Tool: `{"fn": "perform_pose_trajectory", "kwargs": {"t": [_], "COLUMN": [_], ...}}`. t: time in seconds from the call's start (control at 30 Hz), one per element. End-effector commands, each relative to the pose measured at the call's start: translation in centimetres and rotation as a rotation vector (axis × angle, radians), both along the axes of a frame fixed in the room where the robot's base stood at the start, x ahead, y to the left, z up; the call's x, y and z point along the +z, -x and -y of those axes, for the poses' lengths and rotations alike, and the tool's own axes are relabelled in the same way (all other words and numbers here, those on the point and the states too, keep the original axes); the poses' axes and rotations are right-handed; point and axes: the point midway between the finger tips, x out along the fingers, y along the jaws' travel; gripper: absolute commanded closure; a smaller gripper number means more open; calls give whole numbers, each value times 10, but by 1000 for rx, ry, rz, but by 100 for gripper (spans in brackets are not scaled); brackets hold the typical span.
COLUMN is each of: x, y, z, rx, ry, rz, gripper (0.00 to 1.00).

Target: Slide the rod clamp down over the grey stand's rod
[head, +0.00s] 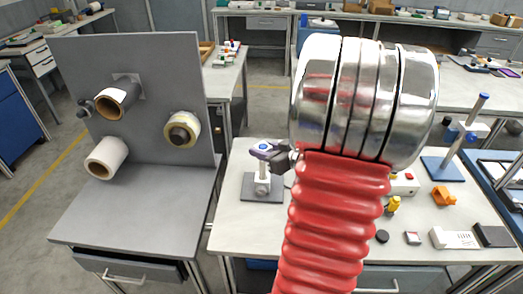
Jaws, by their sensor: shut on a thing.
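The grey stand (249,195) is a flat dark grey plate on the bench in the middle of the head view, with an upright rod over it. My gripper (281,157), dark and small in the picture, reaches in from the right and is shut on the rod clamp (263,149), a blue and white piece. The clamp is at the upper part of the rod. I cannot tell whether it is around the rod or in front of it. A pale fitting (262,184) sits low over the plate. My arm hides the bench to the right.
A grey panel (150,75) with several reels stands left. A blue stand (446,169) with a tilted rod, an orange part (444,196), a yellow part (392,205) and a white box (452,238) lie to the right. The bench front left of my arm is clear.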

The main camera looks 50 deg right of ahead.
Motion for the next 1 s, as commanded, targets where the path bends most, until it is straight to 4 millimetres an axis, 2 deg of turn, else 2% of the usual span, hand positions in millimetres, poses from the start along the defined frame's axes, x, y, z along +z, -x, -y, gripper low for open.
{"fn": "perform_pose_trajectory", "kwargs": {"t": [0.27, 1.0], "x": [-1, -27], "y": [0, 0], "z": [0, 0], "rx": [0, 0], "ry": [-1, 0], "rz": [1, 0], "gripper": [93, 93]}}
